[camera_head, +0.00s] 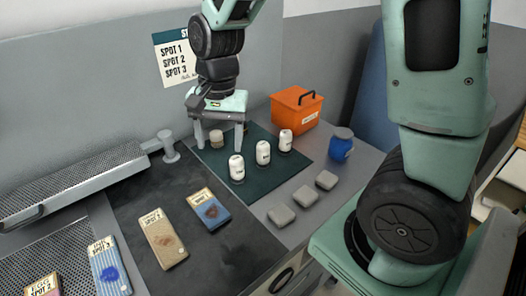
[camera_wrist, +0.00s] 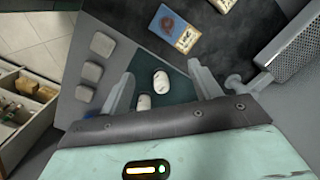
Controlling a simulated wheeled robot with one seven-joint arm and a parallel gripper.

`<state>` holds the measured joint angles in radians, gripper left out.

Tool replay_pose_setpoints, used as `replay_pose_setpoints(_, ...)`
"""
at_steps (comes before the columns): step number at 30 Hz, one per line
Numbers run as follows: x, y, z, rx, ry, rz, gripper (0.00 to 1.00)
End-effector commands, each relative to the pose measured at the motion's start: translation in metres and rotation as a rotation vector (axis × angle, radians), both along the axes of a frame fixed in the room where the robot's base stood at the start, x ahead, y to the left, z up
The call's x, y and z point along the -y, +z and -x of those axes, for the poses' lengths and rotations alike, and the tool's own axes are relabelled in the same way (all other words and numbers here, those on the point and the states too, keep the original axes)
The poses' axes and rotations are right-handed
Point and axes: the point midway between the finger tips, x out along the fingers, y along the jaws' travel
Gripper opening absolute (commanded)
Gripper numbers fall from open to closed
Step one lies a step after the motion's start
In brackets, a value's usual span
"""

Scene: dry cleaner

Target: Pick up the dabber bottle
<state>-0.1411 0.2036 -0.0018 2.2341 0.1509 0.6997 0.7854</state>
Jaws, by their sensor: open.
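Several small bottles stand on the dark green mat (camera_head: 262,186). Three are white with printed labels: a front one (camera_head: 236,168), a middle one (camera_head: 263,153) and a back one (camera_head: 285,140). A beige-topped one (camera_head: 216,139) shows between my fingers in the head view. I cannot tell which is the dabber bottle. My gripper (camera_head: 218,149) is open, pointing down over the mat's back left part, with nothing held. In the wrist view, two white bottles (camera_wrist: 161,82) (camera_wrist: 144,102) appear between the spread fingers; my palm hides what lies nearer.
An orange box (camera_head: 296,108) and a blue jar (camera_head: 341,144) stand right of the mat. Grey blocks (camera_head: 304,196) lie in front. Stained swatches (camera_head: 163,238) lie on the dark worktop. A metal perforated arm (camera_head: 85,180) is at left, the wall behind.

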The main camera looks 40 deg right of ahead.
Motion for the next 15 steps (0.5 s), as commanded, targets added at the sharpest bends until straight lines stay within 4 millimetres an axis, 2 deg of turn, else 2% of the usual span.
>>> replay_pose_setpoints(1,0.037,0.003,-0.023,-0.018,-0.213,0.014,0.63)
replay_pose_setpoints(3,0.081,0.001,-0.044,-0.031,-0.474,0.034,0.63)
replay_pose_setpoints(7,0.147,-0.003,-0.063,-0.045,-0.821,0.07,0.63)
replay_pose_setpoints(10,0.174,-0.004,-0.067,-0.047,-0.962,0.086,0.63)
replay_pose_setpoints(12,0.182,-0.008,-0.068,-0.048,-1.005,0.091,0.63)
replay_pose_setpoints(15,0.184,-0.019,-0.068,-0.051,-1.017,0.093,0.63)
